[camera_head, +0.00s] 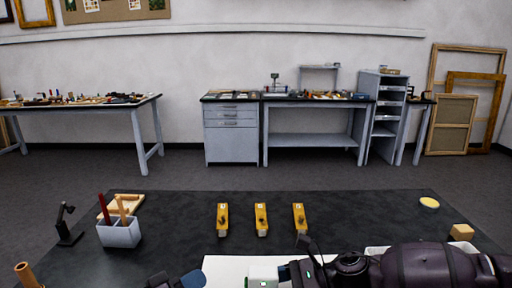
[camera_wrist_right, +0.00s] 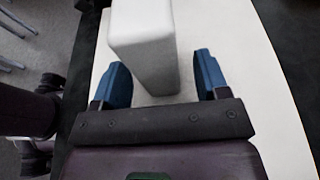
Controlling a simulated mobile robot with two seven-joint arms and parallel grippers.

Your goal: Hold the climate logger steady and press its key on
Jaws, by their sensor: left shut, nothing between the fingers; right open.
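The climate logger (camera_head: 264,273), a small pale box with a green patch on its front face, stands on a white sheet at the bottom edge of the head view, partly cut off. In the right wrist view the pale box (camera_wrist_right: 143,40) reaches in between the two blue fingers of my right gripper (camera_wrist_right: 163,80). That gripper is open, with a gap visible beside the fingers. My left gripper (camera_head: 178,281), dark with blue fingers, is at the bottom edge, left of the logger and apart from it. It is shut and empty. I cannot make out the key clearly.
Three yellow tools (camera_head: 261,219) lie in a row mid-table. A grey holder (camera_head: 119,233) with sticks and a small black stand (camera_head: 69,236) are at left. A yellow disc (camera_head: 429,202) and a tan block (camera_head: 462,232) are at right.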

